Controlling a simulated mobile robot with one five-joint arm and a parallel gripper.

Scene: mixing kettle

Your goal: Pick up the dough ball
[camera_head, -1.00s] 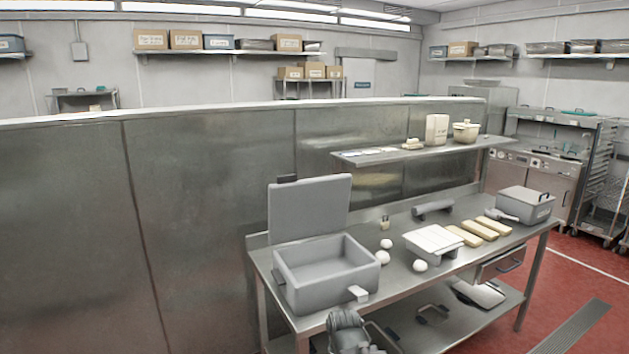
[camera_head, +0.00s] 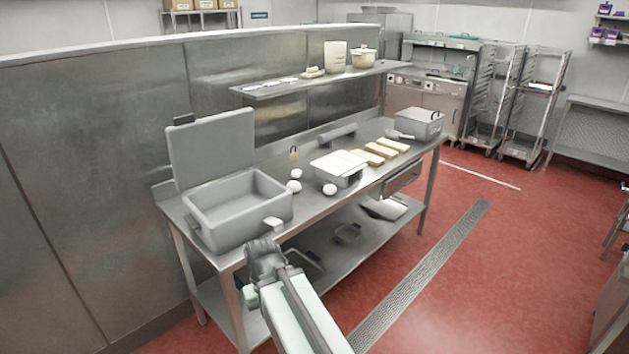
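Several small white dough balls lie on the steel table (camera_head: 262,232). One dough ball (camera_head: 293,186) and another just above it (camera_head: 296,174) lie right of the open grey bin. A third dough ball (camera_head: 329,190) lies further right, in front of a white-topped tray. My gripper (camera_head: 262,246) is at the end of my arm, low at the table's front edge, below the bin and apart from the balls. Its fingers are too small and dark to tell whether they are open.
The grey bin (camera_head: 213,237) stands at the table's left end with its lid (camera_head: 212,148) raised. A tray (camera_head: 338,170), yellowish blocks (camera_head: 380,151) and a lidded grey box (camera_head: 420,126) stand to the right. A shelf (camera_head: 300,84) overhangs the back. Red floor (camera_head: 480,260) is clear at right.

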